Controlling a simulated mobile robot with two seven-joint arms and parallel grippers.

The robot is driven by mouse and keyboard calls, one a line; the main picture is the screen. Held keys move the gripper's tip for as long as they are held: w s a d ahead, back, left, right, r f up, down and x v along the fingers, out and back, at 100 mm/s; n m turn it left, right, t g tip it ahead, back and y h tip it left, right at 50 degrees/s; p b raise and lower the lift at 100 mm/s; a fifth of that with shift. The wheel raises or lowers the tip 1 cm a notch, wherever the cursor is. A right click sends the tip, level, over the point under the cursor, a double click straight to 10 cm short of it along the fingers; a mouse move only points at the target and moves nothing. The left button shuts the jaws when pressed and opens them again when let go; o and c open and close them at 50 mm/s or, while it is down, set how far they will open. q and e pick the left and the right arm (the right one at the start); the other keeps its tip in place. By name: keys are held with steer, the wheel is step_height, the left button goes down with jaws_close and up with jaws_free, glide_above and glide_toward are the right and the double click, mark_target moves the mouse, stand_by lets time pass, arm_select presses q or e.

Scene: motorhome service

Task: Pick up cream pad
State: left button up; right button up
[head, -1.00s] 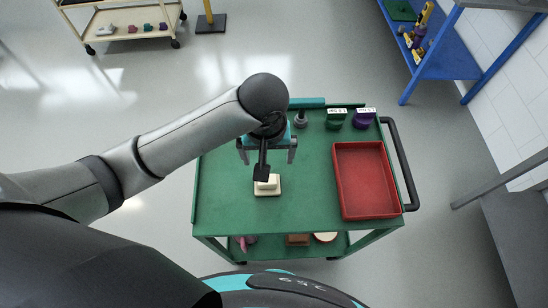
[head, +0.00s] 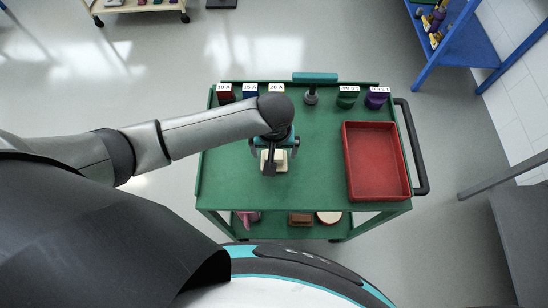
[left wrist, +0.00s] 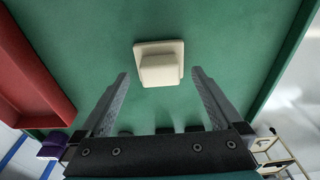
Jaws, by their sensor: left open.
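The cream pad (head: 279,162) is a pale block on a wider flat base, lying on the green top of the cart (head: 320,180). In the head view my left gripper (head: 273,153) is over it and partly covers it. In the left wrist view the pad (left wrist: 160,68) shows whole, centred between and just ahead of the fingertips of my left gripper (left wrist: 160,76). The jaws are open and empty, with a gap on both sides of the pad. Contact is not visible. My right gripper is out of view.
A red tray (head: 347,165) sits on the cart's right side, by a black handle (head: 412,150). Several labelled coloured blocks and a teal-handled tool (head: 313,80) stand along the back edge. The cart top around the pad is clear. A blue shelf (head: 455,40) stands at far right.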

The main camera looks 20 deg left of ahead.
arm_select(q)
step_height(320, 180, down, 2)
steer(key=shift+w+a+f, duration=0.1)
steer(key=shift+f, duration=0.2)
steer(key=c, duration=1.2)
step_height(320, 180, up, 20)
steer(key=p, duration=0.3)
steer(key=shift+r, duration=0.1)
steer(key=shift+c, duration=0.2)
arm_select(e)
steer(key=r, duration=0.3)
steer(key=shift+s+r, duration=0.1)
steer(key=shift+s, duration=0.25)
